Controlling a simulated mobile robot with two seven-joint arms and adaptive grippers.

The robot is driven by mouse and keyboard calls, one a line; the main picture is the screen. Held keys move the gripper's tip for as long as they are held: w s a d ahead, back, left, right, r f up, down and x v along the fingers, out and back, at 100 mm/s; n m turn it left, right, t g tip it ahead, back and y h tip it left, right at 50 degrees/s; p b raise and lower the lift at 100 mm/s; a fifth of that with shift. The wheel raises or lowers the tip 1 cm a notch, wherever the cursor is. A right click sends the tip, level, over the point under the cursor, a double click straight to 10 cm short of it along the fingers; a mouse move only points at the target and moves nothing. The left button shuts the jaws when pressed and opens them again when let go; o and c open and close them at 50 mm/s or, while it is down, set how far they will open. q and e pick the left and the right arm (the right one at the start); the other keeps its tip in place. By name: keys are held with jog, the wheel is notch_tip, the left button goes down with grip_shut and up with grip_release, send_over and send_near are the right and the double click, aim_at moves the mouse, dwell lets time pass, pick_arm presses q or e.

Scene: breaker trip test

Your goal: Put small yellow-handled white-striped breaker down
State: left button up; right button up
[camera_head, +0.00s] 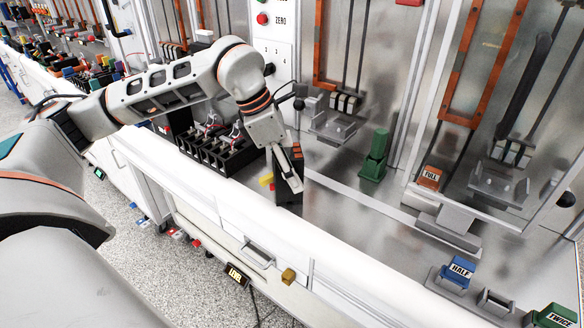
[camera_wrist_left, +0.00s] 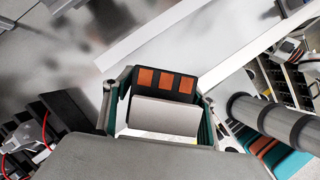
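The breaker (camera_head: 289,190) is a black block with a yellow handle (camera_head: 266,180) at its left side in the head view. My left gripper (camera_head: 290,170) reaches down over it near the bench's front edge. In the left wrist view, the breaker (camera_wrist_left: 162,85) shows three orange squares and a grey face. It sits between the green-padded fingers of the left gripper (camera_wrist_left: 158,118), which look closed on its sides. The white stripes are not clear. I cannot tell whether its underside touches the bench. My right gripper is out of view.
A row of black units (camera_head: 215,150) with cables stands just left of the breaker. A green block (camera_head: 374,157) stands to the right on the metal bench (camera_head: 335,205). Blocks marked FULL (camera_head: 430,178), HALF (camera_head: 459,270) and TWICE (camera_head: 556,317) lie farther right. Bench between is clear.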

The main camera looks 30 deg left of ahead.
aim_at(271, 174)
pick_arm(q)
jog(key=shift+r, duration=0.1)
jog(key=shift+r, duration=0.2)
jog(key=v, duration=1.1)
jog(key=shift+r+p, duration=0.35)
jog(key=shift+p, duration=0.05)
jog(key=shift+s, duration=0.25)
